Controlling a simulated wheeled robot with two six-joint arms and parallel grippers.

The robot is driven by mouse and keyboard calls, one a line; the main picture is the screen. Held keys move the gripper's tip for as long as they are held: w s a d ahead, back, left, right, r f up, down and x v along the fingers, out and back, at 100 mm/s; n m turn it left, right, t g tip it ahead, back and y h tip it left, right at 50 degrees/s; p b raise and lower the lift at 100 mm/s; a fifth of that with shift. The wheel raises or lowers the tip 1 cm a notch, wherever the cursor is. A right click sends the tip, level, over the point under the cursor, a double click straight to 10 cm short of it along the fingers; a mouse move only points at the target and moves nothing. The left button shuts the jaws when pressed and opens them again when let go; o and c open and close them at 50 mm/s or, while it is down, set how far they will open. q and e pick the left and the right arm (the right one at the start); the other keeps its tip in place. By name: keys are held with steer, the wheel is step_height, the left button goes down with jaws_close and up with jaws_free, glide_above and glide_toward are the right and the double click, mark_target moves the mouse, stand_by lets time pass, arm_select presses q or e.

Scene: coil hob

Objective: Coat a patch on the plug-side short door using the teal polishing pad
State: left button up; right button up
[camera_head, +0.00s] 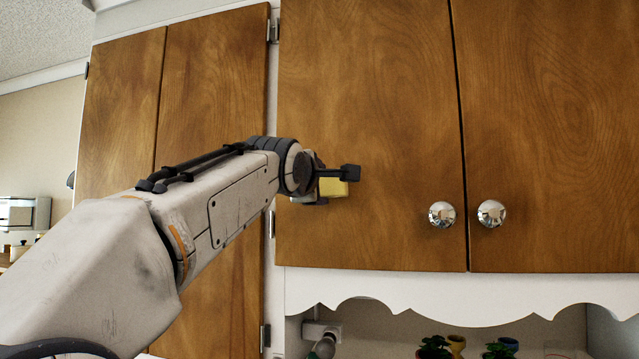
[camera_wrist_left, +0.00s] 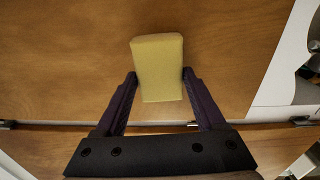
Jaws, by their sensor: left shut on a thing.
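My left gripper (camera_head: 336,180) is shut on a yellow block-shaped pad (camera_head: 333,189); no teal pad shows. In the left wrist view the pad (camera_wrist_left: 158,65) sits between the two dark fingers and sticks out past their tips. The pad is in front of the left short wooden door (camera_head: 370,90), near its lower left part. This door is above the wall plug (camera_head: 321,331). I cannot tell whether the pad touches the wood. No coated patch can be made out on the door. My right gripper is not in view.
A second short door (camera_head: 550,120) with a chrome knob (camera_head: 491,213) is to the right. The left short door has its own knob (camera_head: 442,214). Tall doors (camera_head: 213,110) stand left, past a hinge (camera_head: 273,30). Small potted plants (camera_head: 435,347) sit below the scalloped white trim (camera_head: 450,291).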

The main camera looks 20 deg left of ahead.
arm_select(q)
steer(key=shift+w, duration=0.7)
